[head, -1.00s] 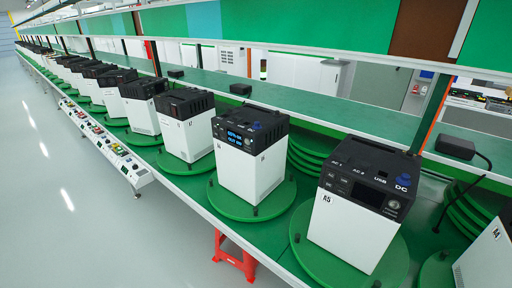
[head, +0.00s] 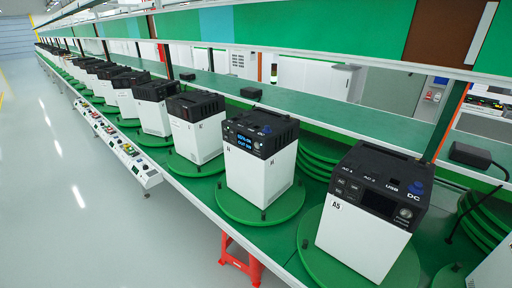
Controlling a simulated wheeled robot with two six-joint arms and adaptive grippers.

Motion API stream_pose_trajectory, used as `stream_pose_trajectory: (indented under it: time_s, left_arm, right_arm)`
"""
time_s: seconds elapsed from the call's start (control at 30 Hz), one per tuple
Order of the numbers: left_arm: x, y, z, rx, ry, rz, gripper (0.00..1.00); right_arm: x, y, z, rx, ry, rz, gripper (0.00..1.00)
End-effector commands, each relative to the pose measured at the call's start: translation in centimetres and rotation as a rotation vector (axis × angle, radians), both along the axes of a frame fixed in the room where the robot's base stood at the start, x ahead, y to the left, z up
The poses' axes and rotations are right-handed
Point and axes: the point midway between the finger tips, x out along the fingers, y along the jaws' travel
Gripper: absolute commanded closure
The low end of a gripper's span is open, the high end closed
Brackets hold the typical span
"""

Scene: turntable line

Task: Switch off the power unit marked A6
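A row of power units, white with black tops, stands on round green turntables along the line. The nearest full unit (head: 352,242) is marked A5, and its display is dark. The unit just beyond it (head: 259,182) has a lit blue display (head: 245,143) and a blue knob on top; its mark is too small to read. The unit after that (head: 196,138) shows a dark front panel, and its mark is also unreadable. I cannot make out A6 on any unit. Neither of my grippers is in view.
Another white unit (head: 492,272) is cut off at the lower right. A red stool (head: 241,262) stands under the line edge. Control boxes with buttons (head: 124,152) run along the left side. The grey floor (head: 90,220) at left is clear.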

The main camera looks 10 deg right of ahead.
Motion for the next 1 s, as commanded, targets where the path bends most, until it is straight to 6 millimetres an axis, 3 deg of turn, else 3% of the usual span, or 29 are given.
stream_pose_trajectory:
  time_s: [0.13, 0.37, 1.0]
  left_arm:
    - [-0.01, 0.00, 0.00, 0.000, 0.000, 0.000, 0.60]
    - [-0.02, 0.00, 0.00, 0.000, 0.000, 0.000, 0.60]
    - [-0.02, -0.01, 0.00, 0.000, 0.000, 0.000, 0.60]
  right_arm:
    - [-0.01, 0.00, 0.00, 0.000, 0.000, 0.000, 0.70]
    - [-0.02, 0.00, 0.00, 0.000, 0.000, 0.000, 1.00]
    - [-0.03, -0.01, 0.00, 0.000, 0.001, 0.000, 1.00]
